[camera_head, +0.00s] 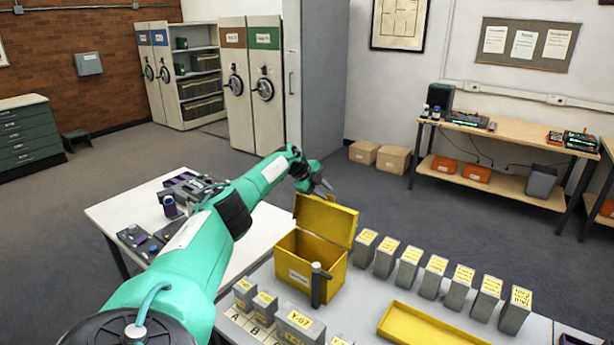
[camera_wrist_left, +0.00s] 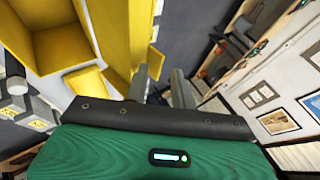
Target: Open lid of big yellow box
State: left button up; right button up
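The big yellow box (camera_head: 298,279) stands on the grey table, with a white label on its front. Its lid (camera_head: 325,221) is raised and stands up at the back, so the inside shows dark and open. In the left wrist view the lid (camera_wrist_left: 125,32) fills the upper left beside the box. My left gripper (camera_head: 322,188) is just above and behind the lid's top edge. In the left wrist view its two fingers (camera_wrist_left: 163,88) are apart with nothing seen between them. Whether a finger touches the lid I cannot tell. My right gripper is not in view.
A dark upright object with a grey top (camera_head: 317,284) stands before the box. A row of grey labelled boxes (camera_head: 434,277) runs to the right. A yellow tray (camera_head: 425,329) lies at the front. A white table (camera_head: 118,211) with devices is at left.

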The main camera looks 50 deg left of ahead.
pick_arm(q)
jog(key=b+v, duration=0.3)
jog(key=v, duration=1)
jog(key=shift+d, duration=0.1)
